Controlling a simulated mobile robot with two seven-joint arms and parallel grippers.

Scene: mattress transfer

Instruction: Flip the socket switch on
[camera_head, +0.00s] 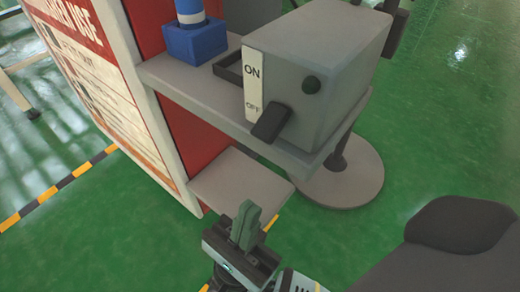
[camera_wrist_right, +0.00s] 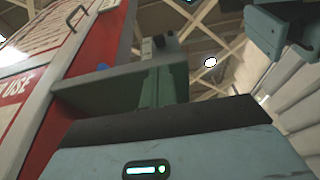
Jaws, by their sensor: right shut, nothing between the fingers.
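The socket switch is a grey box (camera_head: 325,50) on a grey shelf in the head view. Its front has a white label (camera_head: 253,85) reading ON at the top and OFF at the bottom. A dark lever (camera_head: 271,123) hangs tilted down beside the OFF end. My right gripper (camera_head: 248,218) is below and in front of the shelf, apart from the lever. Its green fingers are closed together and empty. The fingers also show in the right wrist view (camera_wrist_right: 163,87), below the shelf and the small, distant box (camera_wrist_right: 163,46). My left gripper is not seen.
The shelf (camera_head: 190,95) juts from a red and white panel stand (camera_head: 105,75). A blue block (camera_head: 195,40) stands on it, left of the box. A lower grey ledge (camera_head: 238,183) and a round base (camera_head: 343,183) are below. Green floor is open at right.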

